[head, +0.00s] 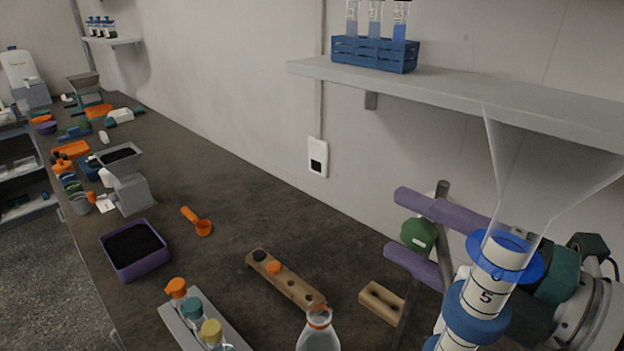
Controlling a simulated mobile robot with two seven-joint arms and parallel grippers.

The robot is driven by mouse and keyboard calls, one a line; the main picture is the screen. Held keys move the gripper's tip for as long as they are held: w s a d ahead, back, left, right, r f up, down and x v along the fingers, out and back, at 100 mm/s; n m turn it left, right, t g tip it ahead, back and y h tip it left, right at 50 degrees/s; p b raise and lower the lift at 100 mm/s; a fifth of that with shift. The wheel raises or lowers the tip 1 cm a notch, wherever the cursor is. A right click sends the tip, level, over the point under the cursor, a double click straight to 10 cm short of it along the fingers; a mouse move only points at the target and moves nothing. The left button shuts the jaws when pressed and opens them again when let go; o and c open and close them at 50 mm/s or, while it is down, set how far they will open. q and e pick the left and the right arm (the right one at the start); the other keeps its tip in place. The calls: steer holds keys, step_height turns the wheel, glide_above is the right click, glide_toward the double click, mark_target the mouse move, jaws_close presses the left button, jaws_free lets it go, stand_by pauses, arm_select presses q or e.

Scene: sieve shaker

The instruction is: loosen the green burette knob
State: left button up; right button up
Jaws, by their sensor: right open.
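The green burette knob (418,234) is a round green disc with a small pale label, near the dark stand rod (442,190) at the right of the head view. My right gripper (402,226) reaches in from the right, behind the burette. Its two purple fingers are open, one above and one below the knob, with the knob between them. I cannot tell whether either finger touches it. The burette (484,296) stands in the right foreground, with blue collars and a clear funnel on top, and hides part of my gripper. My left gripper is not in view.
A wooden block (382,300), a flask (318,332) and a wooden rack (285,280) stand on the bench left of the stand. A grey shelf (460,92) with a blue tube rack (375,54) overhangs behind. The bench's middle back is clear.

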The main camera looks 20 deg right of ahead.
steer(key=shift+c, duration=0.3)
jaws_close()
steer(key=g+p, duration=0.1)
steer(key=p, duration=0.2)
steer(key=shift+r+p, duration=0.35)
steer(key=shift+f, duration=0.35)
steer(key=shift+o, duration=0.3)
jaws_free()
